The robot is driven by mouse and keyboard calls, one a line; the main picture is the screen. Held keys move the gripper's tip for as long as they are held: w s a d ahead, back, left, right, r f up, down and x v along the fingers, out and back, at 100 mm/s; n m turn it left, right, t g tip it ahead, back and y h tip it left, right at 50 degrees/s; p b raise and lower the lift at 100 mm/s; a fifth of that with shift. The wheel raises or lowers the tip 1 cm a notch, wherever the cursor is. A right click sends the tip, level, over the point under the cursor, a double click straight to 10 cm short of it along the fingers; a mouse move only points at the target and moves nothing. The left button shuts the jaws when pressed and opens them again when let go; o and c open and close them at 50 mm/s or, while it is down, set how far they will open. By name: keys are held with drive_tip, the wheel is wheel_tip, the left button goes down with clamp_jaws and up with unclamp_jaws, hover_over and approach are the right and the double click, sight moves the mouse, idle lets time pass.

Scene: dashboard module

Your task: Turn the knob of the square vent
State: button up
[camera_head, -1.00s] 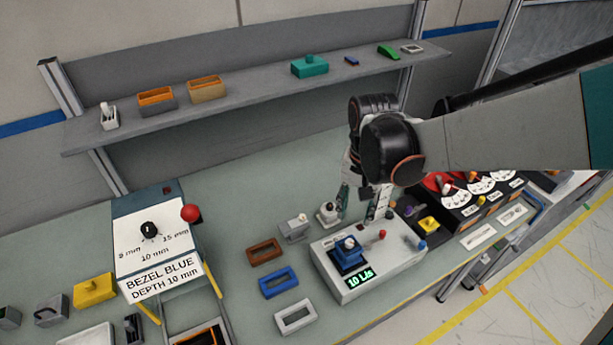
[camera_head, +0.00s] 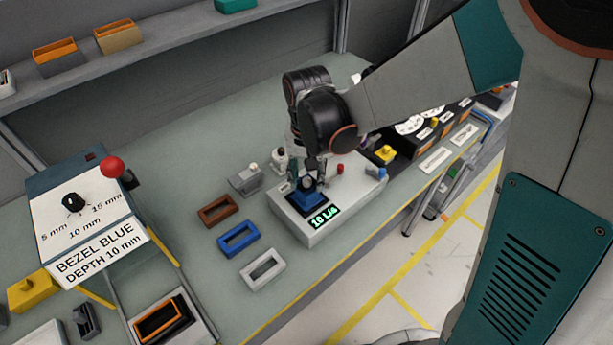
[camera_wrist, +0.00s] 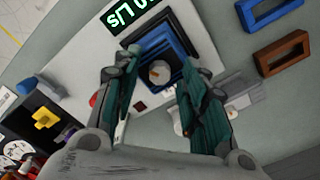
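The square vent is a blue square block on a white test box (camera_head: 343,212) with a green "10 L/s" display. The vent (camera_head: 306,200) also shows in the wrist view (camera_wrist: 183,48). Its round pale knob (camera_wrist: 158,71) sits in the middle of its face. My gripper (camera_head: 311,174) is directly above the vent, pointing down. In the wrist view my gripper (camera_wrist: 155,66) has its two green fingers spread, with the knob showing between the tips. I cannot tell whether the fingers touch it. In the head view the knob is mostly hidden by the gripper.
Grey vents stand behind. A panel with dials is at right, a bezel station (camera_head: 82,215) at left.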

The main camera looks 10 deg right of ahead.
clamp_jaws()
drive_tip(key=shift+n+b, duration=0.35)
drive_tip(key=shift+n, duration=1.75)
unclamp_jaws()
